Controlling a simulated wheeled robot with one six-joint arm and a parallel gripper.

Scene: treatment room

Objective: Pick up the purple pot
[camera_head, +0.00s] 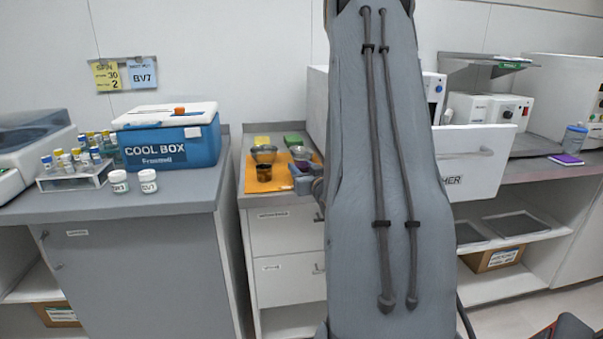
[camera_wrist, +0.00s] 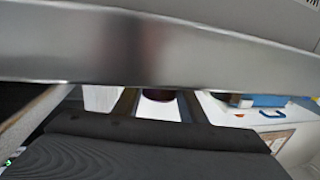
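A small dark purple shape, likely the purple pot (camera_head: 301,166), shows on the orange mat (camera_head: 251,178) on the middle counter, just left of my arm. My gripper (camera_head: 308,184) is at the counter there, mostly hidden behind my arm. In the wrist view a dark purple-maroon piece (camera_wrist: 158,95) shows between my two spread fingers (camera_wrist: 158,104), with a white patch below it. A blurred grey bar across that view hides the fingertips and the upper part of the piece. I cannot tell whether the fingers touch it.
A blue cool box (camera_head: 170,148) and white jars (camera_head: 148,181) stand on the left counter.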

